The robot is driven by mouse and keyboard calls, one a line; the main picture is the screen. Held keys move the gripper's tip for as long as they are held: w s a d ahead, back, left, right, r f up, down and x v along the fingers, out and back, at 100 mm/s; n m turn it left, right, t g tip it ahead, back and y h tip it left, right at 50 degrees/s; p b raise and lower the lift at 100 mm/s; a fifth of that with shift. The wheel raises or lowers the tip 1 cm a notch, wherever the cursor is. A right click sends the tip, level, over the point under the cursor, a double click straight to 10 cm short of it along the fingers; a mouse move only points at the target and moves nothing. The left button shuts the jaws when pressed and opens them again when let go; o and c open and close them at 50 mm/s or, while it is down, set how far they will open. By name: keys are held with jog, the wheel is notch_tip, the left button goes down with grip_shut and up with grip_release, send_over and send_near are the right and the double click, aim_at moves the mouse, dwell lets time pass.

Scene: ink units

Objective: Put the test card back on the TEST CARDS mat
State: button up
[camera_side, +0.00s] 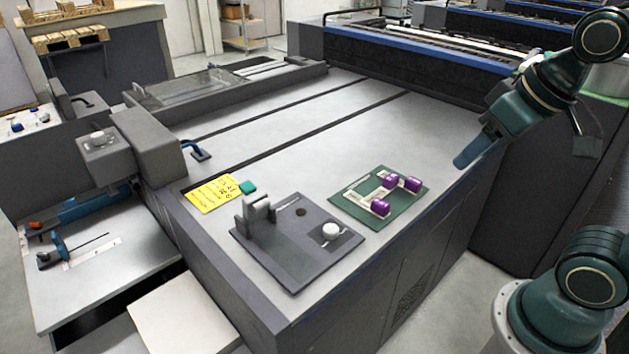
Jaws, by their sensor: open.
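I cannot make out for certain which thing is the test card. A yellow sheet with dark writing (214,194) lies flat on the grey worktop at the left; its text is too small to read surely, so I cannot tell whether it is the TEST CARDS mat. My gripper (463,162) is open at the upper right, above the worktop's right edge, apart from the mats. Its far finger is hard to see.
A dark grey board (290,270) bears an upright grey fixture (258,208) and a white round piece (331,230). A green mat (352,212) holds several purple units on pale holders. The worktop (330,135) behind is clear, crossed by dark grooves.

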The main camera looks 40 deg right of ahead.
jog(key=shift+s+a+f+n, duration=0.2)
jog(key=shift+s+n, duration=0.15)
jog(key=shift+s, duration=0.25)
jog(key=shift+s+a+f+n, duration=0.1)
jog(key=shift+s+a+n, duration=0.1)
jog(key=shift+s+n, duration=0.25)
